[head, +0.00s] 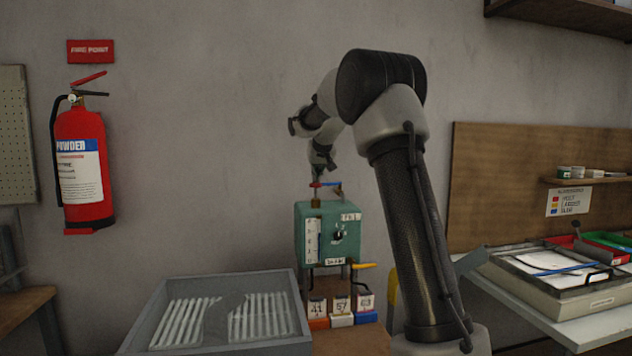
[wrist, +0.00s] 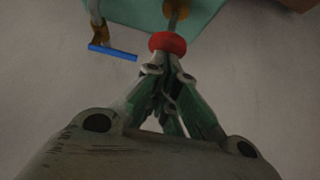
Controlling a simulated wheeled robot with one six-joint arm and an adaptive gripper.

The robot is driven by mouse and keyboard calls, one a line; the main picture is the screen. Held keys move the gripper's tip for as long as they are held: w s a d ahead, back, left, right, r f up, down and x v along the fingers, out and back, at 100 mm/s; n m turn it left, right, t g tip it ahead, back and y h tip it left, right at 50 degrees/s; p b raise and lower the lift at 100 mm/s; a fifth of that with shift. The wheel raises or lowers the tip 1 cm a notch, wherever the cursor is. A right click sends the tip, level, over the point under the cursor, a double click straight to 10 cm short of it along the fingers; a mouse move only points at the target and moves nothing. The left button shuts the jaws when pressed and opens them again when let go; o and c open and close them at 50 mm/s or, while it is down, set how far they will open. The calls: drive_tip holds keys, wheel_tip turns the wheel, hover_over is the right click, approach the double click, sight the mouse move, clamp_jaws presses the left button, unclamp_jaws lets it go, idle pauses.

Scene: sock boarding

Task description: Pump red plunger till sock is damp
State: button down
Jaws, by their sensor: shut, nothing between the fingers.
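The red plunger knob (head: 316,184) stands on top of the green box (head: 347,252) in the head view. In the wrist view the round red knob (wrist: 167,42) sits on a grey rod, with part of the green box (wrist: 130,10) behind it. My gripper (head: 318,177) is above the knob, pointing down. In the wrist view my gripper (wrist: 168,66) is shut and empty, its fingertips right at the knob; I cannot tell whether they touch.
A blue lever (wrist: 113,52) sits beside the plunger. Numbered blocks (head: 341,312) and a yellow-orange handle (head: 362,266) are at the box's foot. A fire extinguisher (head: 83,165) hangs at left. A bench with trays (head: 560,305) stands at right.

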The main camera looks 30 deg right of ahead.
drive_tip(key=v, duration=1)
drive_tip(key=shift+r, duration=0.45)
drive_tip(key=s+a+f+n+g, duration=0.1)
drive_tip(key=s+f+g, duration=0.1)
drive_tip(key=s+f, duration=0.55)
drive_tip(key=s+a+f, duration=0.3)
drive_tip(key=s+f, duration=0.1)
drive_tip(key=s, duration=0.8)
drive_tip(key=s+a+f+n+g+y, duration=0.1)
drive_tip(key=s+a+f, duration=0.2)
drive_tip(key=s, duration=0.9)
drive_tip(key=s+a+f+n+g+y, duration=0.1)
drive_tip(key=s+a+f, duration=0.2)
drive_tip(key=s, duration=0.9)
drive_tip(key=shift+s+a+f, duration=0.2)
drive_tip(key=shift+a+f, duration=0.15)
drive_tip(key=shift+f, duration=0.55)
